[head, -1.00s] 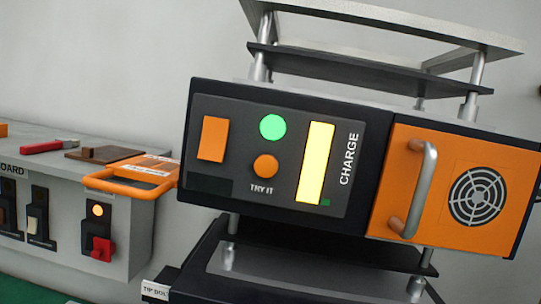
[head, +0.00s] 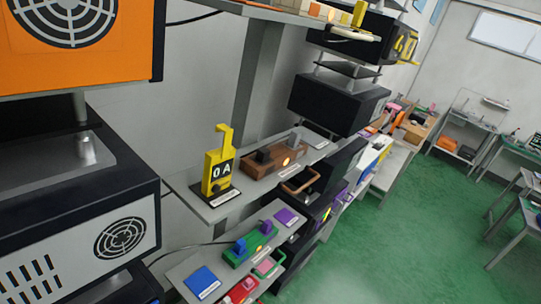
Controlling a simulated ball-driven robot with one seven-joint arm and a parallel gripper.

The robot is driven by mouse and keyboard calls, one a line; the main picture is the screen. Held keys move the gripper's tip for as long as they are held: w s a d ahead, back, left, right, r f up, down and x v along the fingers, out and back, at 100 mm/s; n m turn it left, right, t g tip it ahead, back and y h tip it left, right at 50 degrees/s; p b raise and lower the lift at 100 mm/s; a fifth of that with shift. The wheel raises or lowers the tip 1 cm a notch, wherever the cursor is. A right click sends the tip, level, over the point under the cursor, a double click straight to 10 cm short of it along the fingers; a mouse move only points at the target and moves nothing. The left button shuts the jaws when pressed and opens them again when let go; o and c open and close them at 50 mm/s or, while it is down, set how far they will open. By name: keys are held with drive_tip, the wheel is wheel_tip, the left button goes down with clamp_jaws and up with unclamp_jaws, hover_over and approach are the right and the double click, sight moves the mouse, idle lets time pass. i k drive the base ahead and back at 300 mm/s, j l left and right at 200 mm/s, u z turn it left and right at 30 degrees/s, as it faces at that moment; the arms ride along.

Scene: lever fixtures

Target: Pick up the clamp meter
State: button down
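The clamp meter (head: 217,170) is yellow with a dark display reading "0 A" and a hooked jaw at its top. It stands upright on a dark base at the left end of a grey shelf (head: 203,207), left of centre in the head view. A small label lies at its foot. My gripper does not show in the head view, so I cannot see how far it is from the meter.
A brown lever box (head: 275,157) stands on the shelf right of the meter. A lower shelf holds a green lever fixture (head: 250,245) and a blue pad (head: 202,282). Black equipment (head: 75,200) fills the left side. Green floor (head: 400,245) is open at right.

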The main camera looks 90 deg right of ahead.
sight(218, 166)
drive_tip(key=z, duration=1.6)
